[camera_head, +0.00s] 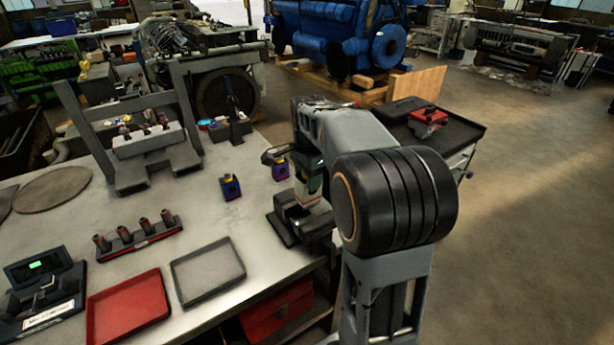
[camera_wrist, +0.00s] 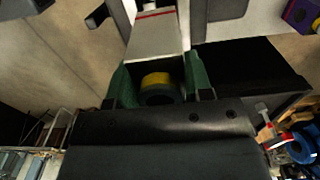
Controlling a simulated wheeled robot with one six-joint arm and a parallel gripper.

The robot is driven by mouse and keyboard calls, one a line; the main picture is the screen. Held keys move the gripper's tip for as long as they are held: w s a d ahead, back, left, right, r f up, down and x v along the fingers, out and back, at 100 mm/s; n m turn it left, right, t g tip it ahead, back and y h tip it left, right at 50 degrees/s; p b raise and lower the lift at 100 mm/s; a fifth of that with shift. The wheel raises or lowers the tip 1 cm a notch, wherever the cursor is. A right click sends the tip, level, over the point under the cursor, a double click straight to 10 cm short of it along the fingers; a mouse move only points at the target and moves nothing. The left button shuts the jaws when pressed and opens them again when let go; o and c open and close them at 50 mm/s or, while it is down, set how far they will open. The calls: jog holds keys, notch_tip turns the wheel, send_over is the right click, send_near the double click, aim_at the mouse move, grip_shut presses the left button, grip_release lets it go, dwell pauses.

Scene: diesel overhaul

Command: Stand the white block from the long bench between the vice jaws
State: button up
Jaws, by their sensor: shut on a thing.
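My gripper (camera_head: 309,178) is over the vice (camera_head: 284,232) at the right edge of the grey bench (camera_head: 215,218). In the wrist view my gripper (camera_wrist: 160,82) is shut on the white block (camera_wrist: 155,38), a pale piece with a red line across it, between its green fingers. The block points away from my palm, down towards the vice.
A red tray (camera_head: 128,308) and a grey tray (camera_head: 208,271) lie at the bench front, with a rack of several red-topped parts (camera_head: 138,238) behind. A dark cart (camera_head: 466,130) with a red item stands to the right.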

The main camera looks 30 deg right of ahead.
aim_at(308, 195)
jog(key=shift+f+b, duration=0.5)
jog(key=shift+f, duration=0.25)
jog(key=shift+f, duration=0.2)
dwell(1.2)
jog(key=shift+f, duration=0.35)
jog(key=shift+f+b, duration=0.3)
dwell(0.4)
jog(key=shift+f, duration=0.3)
jog(key=shift+f+b, duration=0.35)
dwell(0.3)
jog(key=shift+f, duration=0.3)
jog(key=shift+f+b, duration=0.35)
jog(key=shift+b, duration=0.05)
dwell(0.3)
jog(key=shift+f, duration=0.25)
